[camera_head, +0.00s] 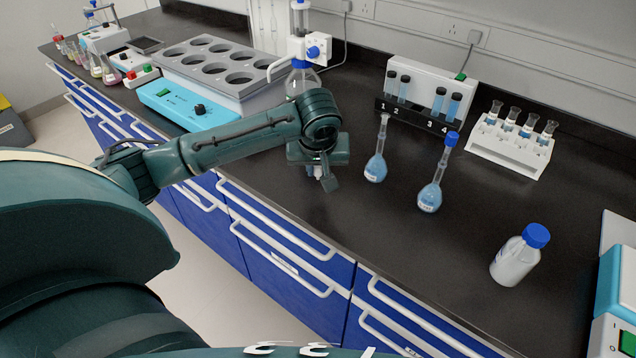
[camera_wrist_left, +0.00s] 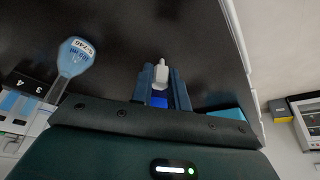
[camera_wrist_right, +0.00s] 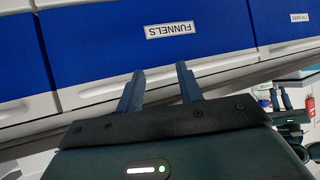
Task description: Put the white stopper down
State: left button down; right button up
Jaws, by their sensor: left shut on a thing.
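The white stopper (camera_wrist_left: 161,73) shows between the fingertips of my left gripper (camera_wrist_left: 160,86) in the left wrist view; a blue part shows just behind it. In the head view my left gripper (camera_head: 324,178) points down above the black counter near its front edge; it mostly hides the stopper there, and I cannot tell whether the stopper touches the counter. A volumetric flask with blue liquid (camera_head: 376,166) stands just right of the gripper. A second flask (camera_head: 431,195) with a blue stopper (camera_head: 451,138) stands further right. My right gripper (camera_wrist_right: 160,88) is open and empty before the blue drawers.
The black counter (camera_head: 330,225) is clear in front of the flasks. A white bottle with a blue cap (camera_head: 514,258) stands at right. A vial stand (camera_head: 428,85) and a white tube rack (camera_head: 512,147) are behind. A water bath (camera_head: 205,85) is at left.

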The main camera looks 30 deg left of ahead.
pick_arm(q)
jog(key=shift+f, duration=2.2)
jog(key=shift+f, duration=0.15)
jog(key=c, duration=1.3)
grip_release()
jog(key=shift+c, duration=0.2)
jog(key=v, duration=1.2)
jog(key=shift+p, duration=0.4)
